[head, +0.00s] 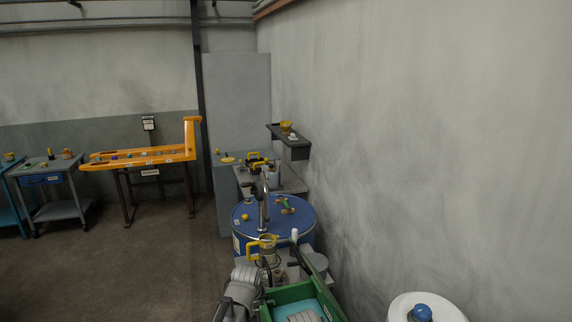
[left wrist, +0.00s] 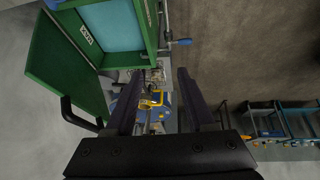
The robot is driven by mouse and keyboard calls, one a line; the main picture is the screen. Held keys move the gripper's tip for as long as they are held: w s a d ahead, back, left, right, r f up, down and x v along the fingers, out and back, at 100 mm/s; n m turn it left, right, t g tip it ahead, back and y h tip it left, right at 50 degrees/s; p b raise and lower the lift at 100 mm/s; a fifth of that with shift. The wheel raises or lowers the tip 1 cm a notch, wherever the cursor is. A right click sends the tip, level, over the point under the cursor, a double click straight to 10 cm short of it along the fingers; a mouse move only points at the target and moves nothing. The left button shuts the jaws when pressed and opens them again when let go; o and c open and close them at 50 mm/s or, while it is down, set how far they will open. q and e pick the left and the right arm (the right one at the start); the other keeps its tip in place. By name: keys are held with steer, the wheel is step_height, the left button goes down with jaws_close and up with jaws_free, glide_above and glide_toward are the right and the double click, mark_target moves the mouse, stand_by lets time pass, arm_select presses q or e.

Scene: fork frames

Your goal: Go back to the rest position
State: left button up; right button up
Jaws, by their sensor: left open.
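My left gripper (left wrist: 160,74) shows in the left wrist view, its two dark fingers wide apart with nothing between them. Beyond the gap, farther off, are a yellow item and a blue drum. In the head view a grey, ribbed part that looks like my arm (head: 243,284) is at the bottom centre; I cannot make out its fingertips there. My right gripper is not seen in either view.
A green box (head: 275,298) with a teal interior is close at the bottom; it also shows in the left wrist view (left wrist: 62,70). Beyond stand a blue drum (head: 296,223), a wall shelf (head: 298,143) and an orange bench (head: 150,158).

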arm_select(q)
steer(key=s+a+f+m+g, duration=0.1)
steer(key=s+a+m+g, duration=0.15)
steer(key=s, duration=0.65)
steer(key=s+a+f+m+g, duration=0.15)
steer(key=s+a, duration=0.25)
steer(key=s, duration=0.5)
steer(key=s+d+f+m+b, duration=0.1)
steer(key=s+d+f+b, duration=0.2)
steer(key=d+f+b, duration=0.2)
steer(key=s+d+f+m+g+b, duration=0.1)
steer(key=d+f+b, duration=0.4)
steer(key=f+b, duration=0.5)
steer(key=shift+s+d+f+m+g+y+b, duration=0.3)
steer(key=shift+s+d+m+y+b, duration=0.15)
steer(key=shift+s, duration=0.65)
